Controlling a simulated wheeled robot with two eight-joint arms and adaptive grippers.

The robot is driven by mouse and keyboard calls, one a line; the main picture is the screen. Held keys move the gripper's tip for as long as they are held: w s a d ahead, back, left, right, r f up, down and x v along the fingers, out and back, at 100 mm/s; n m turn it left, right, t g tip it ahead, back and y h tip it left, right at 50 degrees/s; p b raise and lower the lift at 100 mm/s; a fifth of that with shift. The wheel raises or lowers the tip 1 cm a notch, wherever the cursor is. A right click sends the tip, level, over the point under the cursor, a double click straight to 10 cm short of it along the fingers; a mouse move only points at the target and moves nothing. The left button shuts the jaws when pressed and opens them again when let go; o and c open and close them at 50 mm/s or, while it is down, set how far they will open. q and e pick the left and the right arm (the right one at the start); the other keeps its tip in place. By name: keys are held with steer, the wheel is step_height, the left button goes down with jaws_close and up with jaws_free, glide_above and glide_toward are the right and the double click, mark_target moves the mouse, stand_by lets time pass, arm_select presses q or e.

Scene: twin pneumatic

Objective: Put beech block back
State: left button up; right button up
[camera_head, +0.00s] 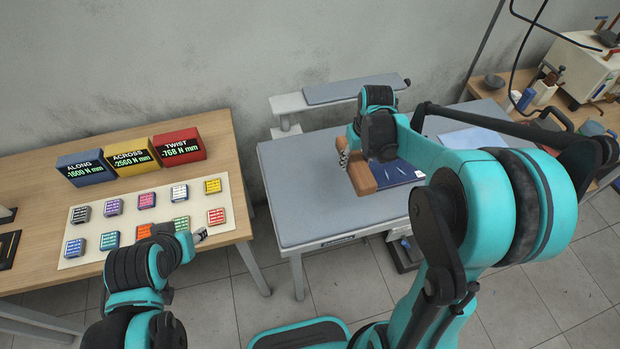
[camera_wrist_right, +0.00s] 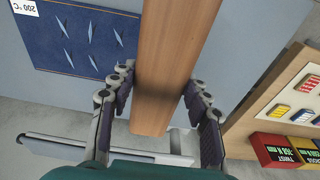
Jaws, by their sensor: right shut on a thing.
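The beech block (camera_head: 362,178) is a long brown wooden bar. In the head view it is partly hidden behind my right wrist, over the grey table (camera_head: 320,215). My right gripper (camera_head: 345,160) is shut on it. In the right wrist view the block (camera_wrist_right: 165,65) runs lengthwise between the two fingers of the right gripper (camera_wrist_right: 158,108), one on each side. Whether the block touches the tabletop I cannot tell. My left gripper (camera_head: 200,235) is at the right edge of the wooden table, and its fingers are too small to read.
A dark blue slit sheet (camera_head: 405,173) lies beside the block. A raised grey shelf (camera_head: 352,88) stands behind. The wooden table (camera_head: 40,165) holds a cream board (camera_head: 78,205) of coloured tiles and three labelled boxes (camera_head: 130,158). The grey table's front left is clear.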

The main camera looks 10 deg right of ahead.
steer(key=b, duration=0.3)
glide_above(314, 195)
steer(key=f, duration=0.6)
steer(key=shift+s+d+f, duration=0.1)
steer(key=shift+s+f, duration=0.1)
steer(key=shift+f, duration=0.2)
steer(key=shift+f+b, duration=0.65)
steer(key=shift+f, duration=1.4)
steer(key=shift+f, duration=0.15)
steer(key=o, duration=1.2)
steer(key=shift+o, duration=0.2)
